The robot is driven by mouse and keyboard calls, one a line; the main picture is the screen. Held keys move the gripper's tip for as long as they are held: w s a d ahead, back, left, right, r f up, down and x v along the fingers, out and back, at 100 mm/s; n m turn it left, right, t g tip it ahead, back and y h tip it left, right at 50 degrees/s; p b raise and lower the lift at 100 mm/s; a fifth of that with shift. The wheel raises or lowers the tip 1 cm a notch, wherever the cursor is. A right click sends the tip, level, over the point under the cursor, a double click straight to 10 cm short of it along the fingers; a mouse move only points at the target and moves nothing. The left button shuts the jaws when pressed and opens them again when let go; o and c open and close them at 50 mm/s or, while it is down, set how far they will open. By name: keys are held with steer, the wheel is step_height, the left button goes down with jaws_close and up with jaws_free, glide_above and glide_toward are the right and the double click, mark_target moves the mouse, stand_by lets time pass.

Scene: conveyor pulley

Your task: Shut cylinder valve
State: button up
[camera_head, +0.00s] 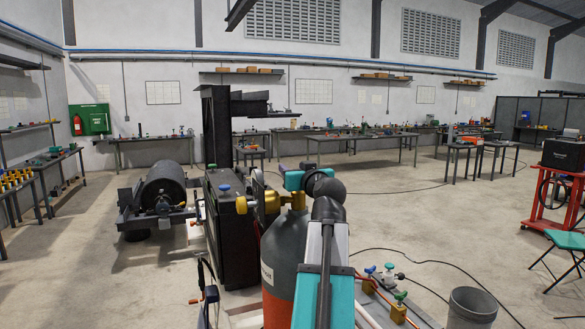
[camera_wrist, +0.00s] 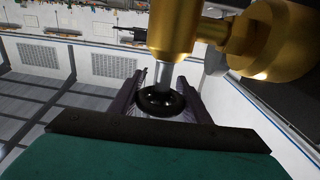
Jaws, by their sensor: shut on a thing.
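The gas cylinder (camera_head: 280,250), dark grey above and red below, stands upright in front of me, partly hidden by my arm. Its brass valve (camera_head: 298,201) is at the top and fills the upper part of the wrist view (camera_wrist: 175,30). A round black handwheel (camera_wrist: 160,102) sits on the valve's silver stem. My gripper (camera_wrist: 159,96) has one dark finger on each side of the handwheel and is shut on it. In the head view the handwheel and fingertips are hidden behind my wrist.
A dark cabinet (camera_head: 228,235) stands close to the left of the cylinder. A black roller (camera_head: 165,185) lies further left. A grey bucket (camera_head: 472,307) and small valve fittings (camera_head: 385,278) are at the lower right. Open floor lies beyond, with a cable across it.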

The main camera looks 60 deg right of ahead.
steer(key=shift+s+d+r+m+g+h+p, duration=0.1)
steer(key=shift+m+g+h+p, duration=0.45)
steer(key=shift+p, duration=0.25)
steer(key=shift+s+d+r+m+g+h+p, duration=0.1)
steer(key=shift+m+g+h+p, duration=0.4)
steer(key=shift+p, duration=0.25)
steer(key=shift+s+d+f+m+g+h+p, duration=0.2)
steer(key=shift+m+g+h+p, duration=0.35)
steer(key=shift+p, duration=0.4)
steer(key=o, duration=1)
steer(key=shift+o, duration=0.2)
steer(key=shift+a, duration=0.15)
steer(key=shift+b+v, duration=0.7)
steer(key=shift+v, duration=0.8)
steer(key=b+v, duration=1)
steer(key=b, duration=0.2)
steer(key=shift+a, duration=0.25)
